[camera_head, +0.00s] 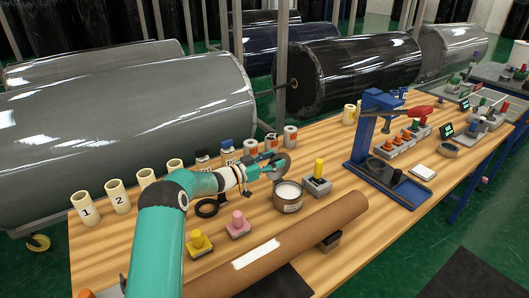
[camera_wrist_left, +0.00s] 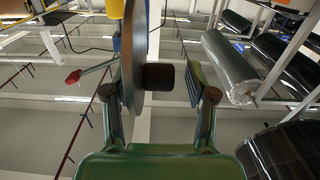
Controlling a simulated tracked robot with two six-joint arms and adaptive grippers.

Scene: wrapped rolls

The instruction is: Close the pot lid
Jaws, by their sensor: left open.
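The pot (camera_head: 287,203) is a short grey can with a label, upright on the wooden table, its round top showing white inside. A grey disc that looks like the lid (camera_head: 284,164) stands tilted above and behind the pot, apart from its rim. My left gripper (camera_head: 268,167) is at the disc. In the left wrist view the disc (camera_wrist_left: 132,50) is edge-on beside the left finger, with a dark knob (camera_wrist_left: 159,77) pointing into the gap. The left gripper (camera_wrist_left: 160,88) has its fingers wide apart; contact with the disc cannot be told. My right gripper is not in view.
A yellow-topped block (camera_head: 318,178) stands right of the pot, and a dark ring (camera_head: 207,208) lies left. A long brown roll (camera_head: 285,248) lies in front. Several small bottles and cups stand behind. A blue press (camera_head: 372,140) stands farther right.

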